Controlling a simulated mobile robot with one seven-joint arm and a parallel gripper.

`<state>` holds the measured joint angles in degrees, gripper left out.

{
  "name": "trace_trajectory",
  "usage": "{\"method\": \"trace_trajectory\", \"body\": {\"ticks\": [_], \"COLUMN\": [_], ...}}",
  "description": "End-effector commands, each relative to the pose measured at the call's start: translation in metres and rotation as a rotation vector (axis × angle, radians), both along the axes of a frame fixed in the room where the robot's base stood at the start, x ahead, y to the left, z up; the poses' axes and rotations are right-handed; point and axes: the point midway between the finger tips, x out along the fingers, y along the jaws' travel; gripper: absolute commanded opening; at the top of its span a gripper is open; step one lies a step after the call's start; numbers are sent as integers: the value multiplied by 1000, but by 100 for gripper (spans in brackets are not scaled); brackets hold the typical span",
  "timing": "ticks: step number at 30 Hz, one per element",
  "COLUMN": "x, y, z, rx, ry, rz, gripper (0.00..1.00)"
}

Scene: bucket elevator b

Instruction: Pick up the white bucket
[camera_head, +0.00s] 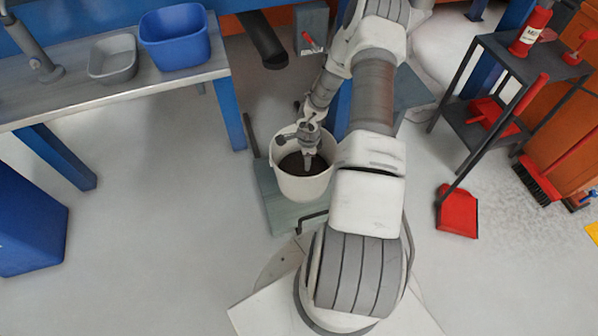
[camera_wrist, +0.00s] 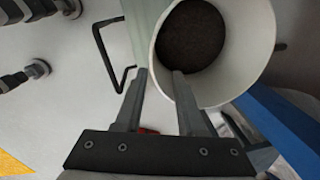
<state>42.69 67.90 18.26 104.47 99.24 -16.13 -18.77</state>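The white bucket (camera_head: 303,189), partly filled with dark brown material, stands upright on a grey-green plate (camera_head: 270,205) on the floor. My gripper (camera_head: 308,163) points down at the bucket's rim. In the wrist view my gripper (camera_wrist: 160,76) has its fingers apart, with the near wall of the white bucket (camera_wrist: 246,82) between them. One fingertip is over the inside and the other is outside the wall. A gap shows between the fingers, and I see no firm clamp on the wall. My arm hides part of the bucket's right side in the head view.
A workbench (camera_head: 75,110) with a blue tub (camera_head: 176,40) and a grey tub (camera_head: 113,62) stands at left. A black cart (camera_head: 470,125) with red items is at right. A red dustpan (camera_head: 457,212) lies on the floor. A bent black handle (camera_wrist: 112,60) is beside the bucket.

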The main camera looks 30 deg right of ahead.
Motion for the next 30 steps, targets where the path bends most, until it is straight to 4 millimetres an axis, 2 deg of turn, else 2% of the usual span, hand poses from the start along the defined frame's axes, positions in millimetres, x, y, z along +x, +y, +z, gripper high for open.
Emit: {"method": "trace_trajectory", "body": {"ticks": [3, 7, 18, 22, 30], "x": [-7, -7, -1, 0, 1], "y": [1, 1, -2, -3, -3], "z": [-15, -34, -113, -129, -140], "rx": [9, 10, 9, 9, 10], "ry": [20, 24, 22, 21, 21], "rz": [-24, -26, -24, -25, -24], "gripper": [39, 39, 39, 39, 39]}}
